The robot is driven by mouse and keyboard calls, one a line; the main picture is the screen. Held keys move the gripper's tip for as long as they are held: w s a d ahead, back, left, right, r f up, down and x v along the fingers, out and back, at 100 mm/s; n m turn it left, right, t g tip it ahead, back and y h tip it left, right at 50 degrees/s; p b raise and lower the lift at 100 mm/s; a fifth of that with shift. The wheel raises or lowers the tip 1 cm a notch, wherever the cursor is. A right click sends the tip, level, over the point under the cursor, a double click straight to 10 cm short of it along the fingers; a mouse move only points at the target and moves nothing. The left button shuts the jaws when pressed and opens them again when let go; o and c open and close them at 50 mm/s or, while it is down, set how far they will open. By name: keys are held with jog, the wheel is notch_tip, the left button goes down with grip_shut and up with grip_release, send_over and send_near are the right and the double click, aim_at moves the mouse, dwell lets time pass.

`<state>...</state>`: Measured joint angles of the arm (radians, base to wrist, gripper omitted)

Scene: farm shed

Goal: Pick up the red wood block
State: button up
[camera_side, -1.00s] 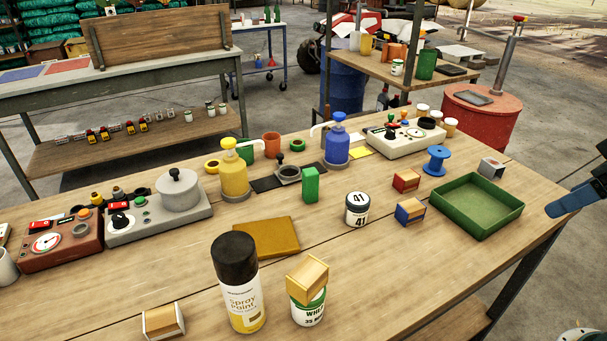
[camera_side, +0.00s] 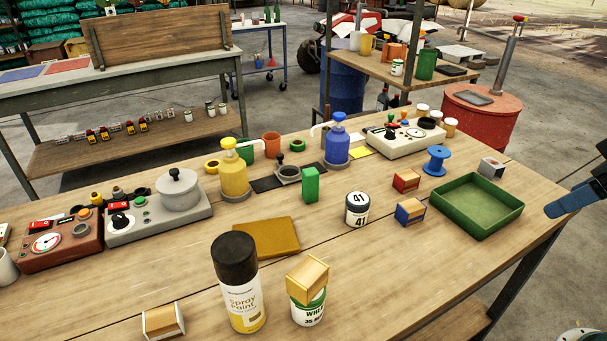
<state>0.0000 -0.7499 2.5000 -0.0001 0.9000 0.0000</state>
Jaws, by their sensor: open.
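The red wood block (camera_side: 405,181) sits on the wooden workbench (camera_side: 335,265), right of centre, with red side faces and a bare wood face. A blue wood block (camera_side: 410,212) lies just in front of it, apart from it. My gripper (camera_side: 572,199) shows only in part at the right edge, as a blue finger-like piece with dark parts beside it. It is open, beyond the green tray and well to the right of the red block. Nothing shows in its grasp, and the rest of it is out of frame.
The green tray (camera_side: 440,216) stands right of the blocks, a blue spool (camera_side: 436,160) behind. A jar marked 41 (camera_side: 357,209) is to the left. A spray can (camera_side: 238,283) and a white-green can (camera_side: 308,309) topped by a wood block (camera_side: 308,279) stand in front.

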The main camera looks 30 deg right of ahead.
jog(key=shift+w+r, duration=0.1)
jog(key=w+d+r+m+g, duration=0.1)
jog(key=w+r+m, duration=0.35)
jog(key=w, duration=0.55)
jog(key=m+g, duration=0.5)
jog(key=m, duration=0.9)
send_over(407, 175)
notch_tip(407, 175, down, 16)
jog(key=shift+s+f, duration=0.1)
jog(key=shift+f, duration=0.1)
jog(key=shift+f, duration=4.25)
